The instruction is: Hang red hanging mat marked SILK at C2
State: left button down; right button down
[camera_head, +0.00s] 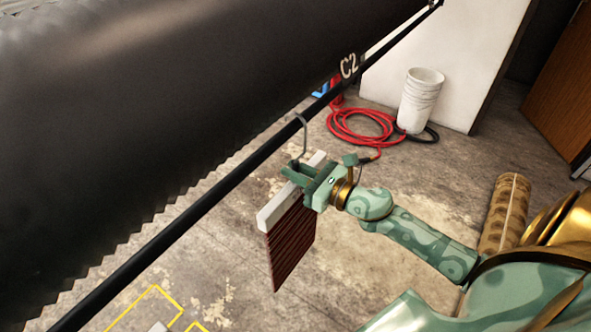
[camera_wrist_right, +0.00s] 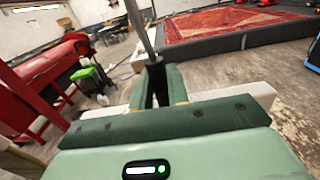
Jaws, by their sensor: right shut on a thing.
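The dark red mat (camera_head: 293,240) hangs down from a white top bar (camera_head: 270,211) with a grey hook (camera_head: 302,140) above it. No SILK marking is readable. The white bar (camera_wrist_right: 258,93) and the hook's grey shaft (camera_wrist_right: 141,28) also show in the right wrist view. The hook's top overlaps the black rail (camera_head: 205,203) in the head view; I cannot tell whether it rests on it. The C2 label (camera_head: 349,66) is on the rail, up and right of the hook. My left gripper is not in view.
A large dark roller (camera_head: 130,110) lies behind the rail. A white bucket (camera_head: 420,100) and a coiled red hose (camera_head: 358,125) are on the floor at right. A red rug (camera_wrist_right: 245,30) shows in the wrist view.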

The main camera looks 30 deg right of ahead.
jog(key=shift+f, duration=0.35)
jog(key=c, duration=1.3)
grip_release()
jog(key=b+v, duration=0.4)
jog(key=v, duration=1.2)
jog(key=shift+s+d, duration=0.1)
jog(key=shift+s, duration=0.1)
